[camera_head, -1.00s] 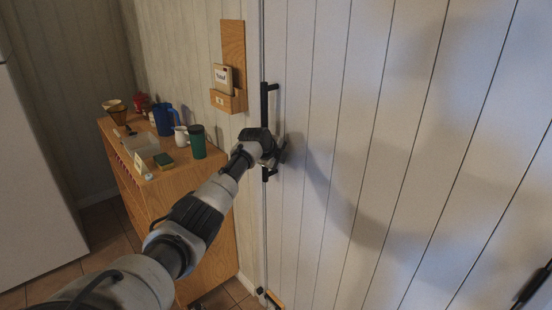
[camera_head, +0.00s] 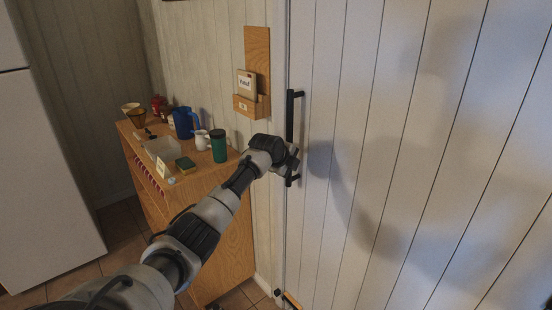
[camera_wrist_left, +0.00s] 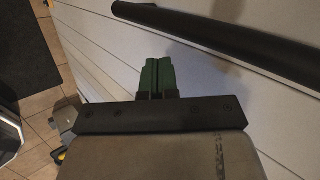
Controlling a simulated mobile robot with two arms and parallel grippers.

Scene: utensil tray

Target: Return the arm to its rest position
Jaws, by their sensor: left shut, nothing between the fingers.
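My left arm reaches in from the lower left in the head view. Its gripper (camera_head: 290,160) is beside the lower part of the black door handle (camera_head: 290,135) on the white panelled door (camera_head: 400,150). In the left wrist view the green fingertips (camera_wrist_left: 157,78) are together with nothing between them. The black handle (camera_wrist_left: 230,45) runs past beyond them, apart from the fingers in that picture. My right gripper is not in view.
A wooden cabinet (camera_head: 220,245) left of the door bears a green cup (camera_head: 218,146), a blue jug (camera_head: 184,123), a white mug (camera_head: 201,140) and a clear tray (camera_head: 160,149). A wooden wall holder (camera_head: 256,60) hangs above. A white appliance (camera_head: 40,180) stands at far left.

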